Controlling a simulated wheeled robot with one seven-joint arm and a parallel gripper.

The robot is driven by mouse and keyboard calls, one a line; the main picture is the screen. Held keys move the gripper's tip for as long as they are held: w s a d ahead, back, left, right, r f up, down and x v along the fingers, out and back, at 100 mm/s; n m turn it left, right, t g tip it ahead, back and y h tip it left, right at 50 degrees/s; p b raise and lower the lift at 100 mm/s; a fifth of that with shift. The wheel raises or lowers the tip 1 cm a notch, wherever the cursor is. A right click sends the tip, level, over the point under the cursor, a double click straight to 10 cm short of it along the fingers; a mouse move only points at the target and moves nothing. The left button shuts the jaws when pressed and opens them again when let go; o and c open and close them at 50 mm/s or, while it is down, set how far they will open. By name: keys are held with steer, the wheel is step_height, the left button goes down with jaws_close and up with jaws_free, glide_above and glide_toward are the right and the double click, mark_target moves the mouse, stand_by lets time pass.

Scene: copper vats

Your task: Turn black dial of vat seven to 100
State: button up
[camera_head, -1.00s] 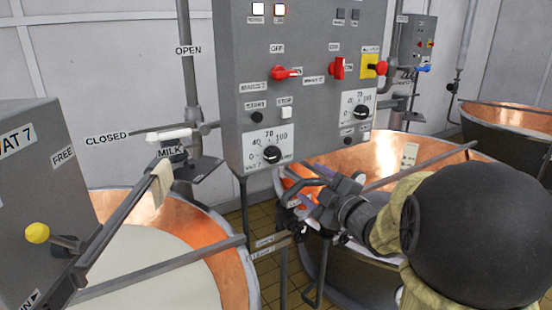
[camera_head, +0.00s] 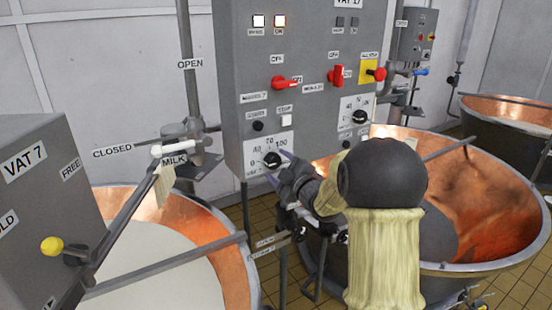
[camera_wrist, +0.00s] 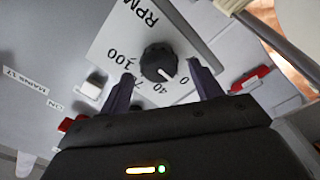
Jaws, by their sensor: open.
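The black dial (camera_head: 271,160) sits on a white scale plate (camera_head: 258,148) marked 0 to 100, at the lower left of the grey control box. In the wrist view the dial (camera_wrist: 158,62) has a white mark pointing between 0 and 40. My gripper (camera_head: 279,169) is open in front of this dial. In the wrist view its two fingers (camera_wrist: 161,78) stand either side of the dial's lower edge, with gaps. Contact is not visible. A second black dial (camera_head: 359,117) is further right on the box.
The control box (camera_head: 305,95) carries red switches (camera_head: 285,83) and a yellow-backed red knob (camera_head: 375,74). A milk-filled copper vat (camera_head: 205,250) is at left, with a grey box marked VAT 7 (camera_head: 25,165). An open copper vat (camera_head: 490,230) is at right.

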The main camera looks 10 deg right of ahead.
steer(key=shift+x, duration=1.05)
steer(key=shift+c, duration=0.5)
steer(key=c, duration=0.9)
